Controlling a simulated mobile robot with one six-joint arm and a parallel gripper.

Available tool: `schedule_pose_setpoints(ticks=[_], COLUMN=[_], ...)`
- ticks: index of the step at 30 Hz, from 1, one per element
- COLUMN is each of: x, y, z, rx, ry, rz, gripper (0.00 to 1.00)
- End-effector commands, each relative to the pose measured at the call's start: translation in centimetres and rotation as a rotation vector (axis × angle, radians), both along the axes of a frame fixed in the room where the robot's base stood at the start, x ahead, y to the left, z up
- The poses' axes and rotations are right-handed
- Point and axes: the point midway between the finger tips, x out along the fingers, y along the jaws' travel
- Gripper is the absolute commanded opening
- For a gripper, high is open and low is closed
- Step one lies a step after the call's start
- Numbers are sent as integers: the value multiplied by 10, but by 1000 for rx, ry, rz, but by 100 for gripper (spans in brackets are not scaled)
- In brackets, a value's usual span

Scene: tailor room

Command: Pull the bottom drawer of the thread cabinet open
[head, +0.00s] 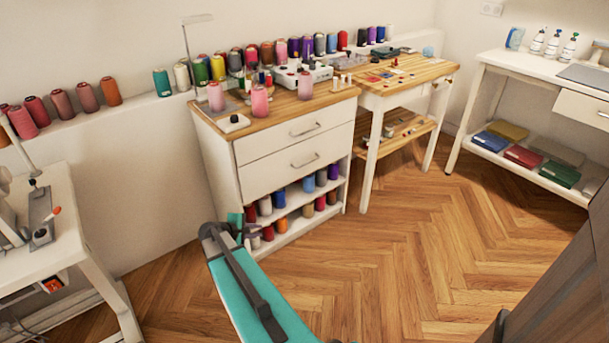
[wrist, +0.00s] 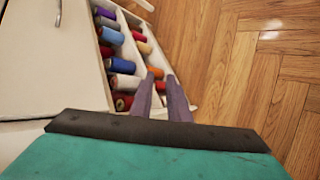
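The white thread cabinet (head: 214,160) with a wooden top stands left of centre in the head view. Its bottom drawer (head: 275,177) looks shut and has a horizontal bar handle (head: 305,162). In the wrist view the bottom drawer front (wrist: 50,65) is the white panel at left, with part of its handle (wrist: 58,12) at the top edge. My gripper (wrist: 160,74) points at the open spool shelves below the drawer, apart from the handle. Its two fingers have a narrow gap between them, with nothing seen held. In the head view my gripper (head: 246,230) is partly hidden by my arm.
Thread spools (head: 320,178) fill the open shelves under the drawers. A second drawer (head: 295,131) sits above. More spools and small tools stand on the cabinet top. A wooden work table (head: 369,155) stands close to its right. The herringbone floor (head: 430,250) in front is clear.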

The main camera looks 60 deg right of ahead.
Motion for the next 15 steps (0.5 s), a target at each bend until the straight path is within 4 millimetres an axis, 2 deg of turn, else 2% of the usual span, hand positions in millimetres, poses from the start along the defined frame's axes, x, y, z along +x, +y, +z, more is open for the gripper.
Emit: schedule_pose_setpoints(ticks=[1,6,12,15], x=[6,15,15,12], y=[-23,-87,-156,-183], z=[-1,29,70,90], rx=[-40,-179,-338,-403], ry=[1,27,82,111], rz=[10,48,82,95], gripper=[15,15,15,15])
